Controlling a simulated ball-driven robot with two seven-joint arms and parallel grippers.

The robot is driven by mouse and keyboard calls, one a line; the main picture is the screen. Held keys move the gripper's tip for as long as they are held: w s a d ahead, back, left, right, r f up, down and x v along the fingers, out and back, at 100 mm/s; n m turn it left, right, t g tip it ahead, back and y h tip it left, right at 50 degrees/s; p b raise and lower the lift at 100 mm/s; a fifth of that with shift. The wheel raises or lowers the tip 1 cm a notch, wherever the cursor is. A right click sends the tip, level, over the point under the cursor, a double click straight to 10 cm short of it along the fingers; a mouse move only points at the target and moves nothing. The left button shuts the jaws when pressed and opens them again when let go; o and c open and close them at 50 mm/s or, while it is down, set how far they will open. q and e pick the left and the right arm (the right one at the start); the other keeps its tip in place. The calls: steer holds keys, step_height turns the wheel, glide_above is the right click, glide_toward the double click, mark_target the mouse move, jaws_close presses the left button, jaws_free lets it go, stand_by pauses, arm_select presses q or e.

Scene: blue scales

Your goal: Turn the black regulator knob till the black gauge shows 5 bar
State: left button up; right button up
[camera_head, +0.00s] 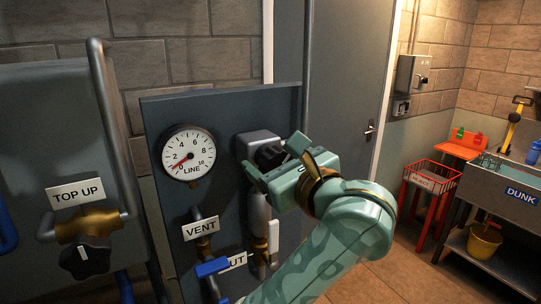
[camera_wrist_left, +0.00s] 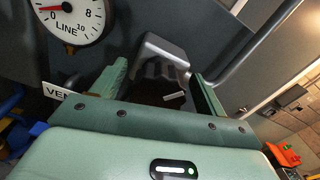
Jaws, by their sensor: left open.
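The black regulator knob (camera_head: 268,154) sits on a grey housing (camera_head: 257,138) on the dark panel, right of the gauge. The black-rimmed gauge (camera_head: 188,153), labelled LINE, has a white dial from 0 to 10. Its red needle points to the lower left, between 0 and 2. My left gripper (camera_head: 275,158) is at the knob, partly hiding it. In the left wrist view the knob (camera_wrist_left: 160,75) shows between the two open fingers, a white mark on it; gaps show beside it, and contact cannot be told. My right gripper is not in view.
Below the gauge are a VENT valve (camera_head: 202,227) and a blue-handled valve (camera_head: 212,267). A TOP UP valve with another black knob (camera_head: 85,257) is at left. A grey door (camera_head: 348,80), a red basket stand (camera_head: 430,185) and a DUNK sink (camera_head: 510,185) stand to the right.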

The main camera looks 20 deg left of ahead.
arm_select(q)
steer(key=shift+d, duration=0.1)
steer(key=shift+c, duration=1.2)
steer(key=c, duration=0.7)
steer(key=m+p, duration=0.4)
steer(key=m, duration=0.1)
steer(key=shift+d+r+p, duration=0.1)
steer(key=shift+r+p, duration=0.2)
steer(key=shift+c, duration=0.2)
steer(key=shift+w+f+m, duration=0.1)
steer(key=shift+f+m, duration=0.05)
steer(key=shift+m, duration=0.15)
steer(key=shift+f, duration=0.1)
steer(key=o, duration=1)
